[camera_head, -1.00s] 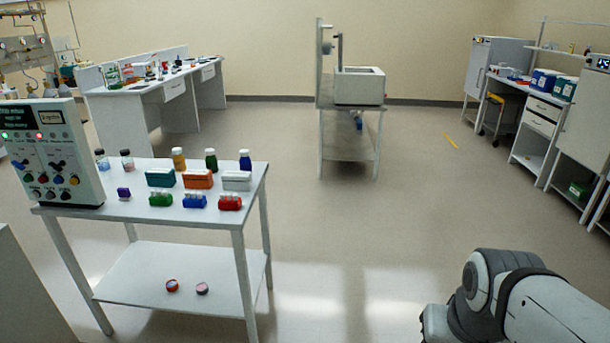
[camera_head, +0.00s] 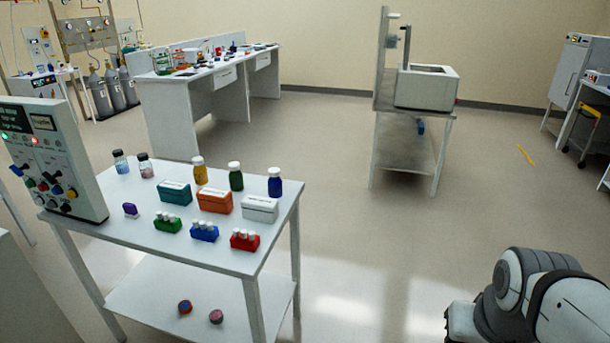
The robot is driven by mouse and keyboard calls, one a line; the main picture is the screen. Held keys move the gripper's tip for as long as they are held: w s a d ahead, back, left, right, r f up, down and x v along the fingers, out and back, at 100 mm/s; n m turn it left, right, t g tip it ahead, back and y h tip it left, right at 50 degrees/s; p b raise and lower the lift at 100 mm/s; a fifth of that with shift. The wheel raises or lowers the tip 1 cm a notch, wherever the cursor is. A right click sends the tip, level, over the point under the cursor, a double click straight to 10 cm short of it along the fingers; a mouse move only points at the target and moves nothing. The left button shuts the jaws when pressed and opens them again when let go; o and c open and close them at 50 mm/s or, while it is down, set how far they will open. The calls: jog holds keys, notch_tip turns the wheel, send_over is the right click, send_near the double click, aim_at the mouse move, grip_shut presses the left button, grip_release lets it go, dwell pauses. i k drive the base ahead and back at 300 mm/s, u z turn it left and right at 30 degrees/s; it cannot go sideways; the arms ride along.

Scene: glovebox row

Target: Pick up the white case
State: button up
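The white case (camera_head: 260,208) is a small box with a pale label on its lid. It sits near the right edge of the white table (camera_head: 150,233), to the right of an orange case (camera_head: 214,201) and a teal case (camera_head: 175,192). A dark blue bottle (camera_head: 275,182) stands just behind it, and a red rack (camera_head: 245,240) with white-topped vials is in front of it. Part of my arm shows at the lower right, well apart from the table. My gripper's fingertips are not visible.
A control panel (camera_head: 50,158) stands on the table's left end. Several bottles and vial racks surround the cases. Two small round items lie on the lower shelf (camera_head: 150,297). A sink unit (camera_head: 427,88) stands farther back. The floor (camera_head: 400,240) right of the table is clear.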

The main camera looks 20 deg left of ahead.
aim_at(262, 208)
jog(key=u, duration=0.5)
jog(key=i, duration=1.2)
jog(key=u, duration=1.05)
jog(key=i, duration=0.4)
jog(key=u, duration=0.25)
jog(key=k, duration=0.65)
jog(key=u, duration=0.25)
jog(key=i, duration=0.65)
jog(key=z, duration=0.15)
